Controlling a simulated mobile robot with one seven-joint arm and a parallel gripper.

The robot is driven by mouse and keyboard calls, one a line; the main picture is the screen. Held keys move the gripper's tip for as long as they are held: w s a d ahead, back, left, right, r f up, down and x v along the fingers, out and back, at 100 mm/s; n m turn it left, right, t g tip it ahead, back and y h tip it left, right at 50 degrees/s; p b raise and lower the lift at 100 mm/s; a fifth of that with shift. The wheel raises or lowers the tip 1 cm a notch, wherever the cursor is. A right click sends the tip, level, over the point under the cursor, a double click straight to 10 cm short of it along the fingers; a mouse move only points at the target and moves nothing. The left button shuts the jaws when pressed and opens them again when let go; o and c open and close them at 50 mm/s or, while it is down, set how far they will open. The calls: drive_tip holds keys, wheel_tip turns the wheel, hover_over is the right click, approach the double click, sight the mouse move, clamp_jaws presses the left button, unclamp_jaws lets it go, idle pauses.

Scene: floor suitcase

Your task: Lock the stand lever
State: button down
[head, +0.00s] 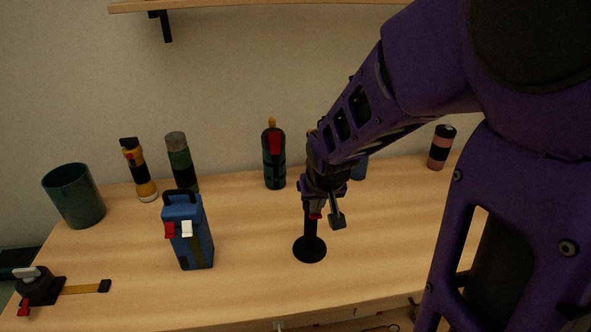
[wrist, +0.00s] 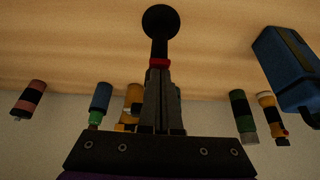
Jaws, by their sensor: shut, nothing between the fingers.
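A black stand with a round base (head: 310,249) and a thin upright post stands on the table in the head view. Its base also shows at the top of the wrist view (wrist: 160,21). A small red part (wrist: 159,63) on the post, likely the stand lever, sits just beyond my fingertips; whether they touch it I cannot tell. My gripper (head: 315,203) points down at the upper post, which it and the arm partly hide. In the wrist view its fingers (wrist: 160,80) are together with nothing between them. A dark block hangs right of the post; I cannot tell what it is.
A blue case (head: 190,232) with red and white latches stands left of the stand. Several bottles and flashlights line the back, including a dark green bottle (head: 274,160). A green cup (head: 75,195) and a strap clamp (head: 40,286) are at left. The table's front middle is clear.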

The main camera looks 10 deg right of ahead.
drive_tip(key=shift+s+f+b, duration=0.25)
drive_tip(key=shift+f+b, duration=0.1)
drive_tip(key=shift+b, duration=0.15)
idle(0.4)
drive_tip(key=shift+s+b, duration=0.5)
drive_tip(key=shift+s, duration=0.1)
idle(0.7)
drive_tip(key=shift+r, duration=0.1)
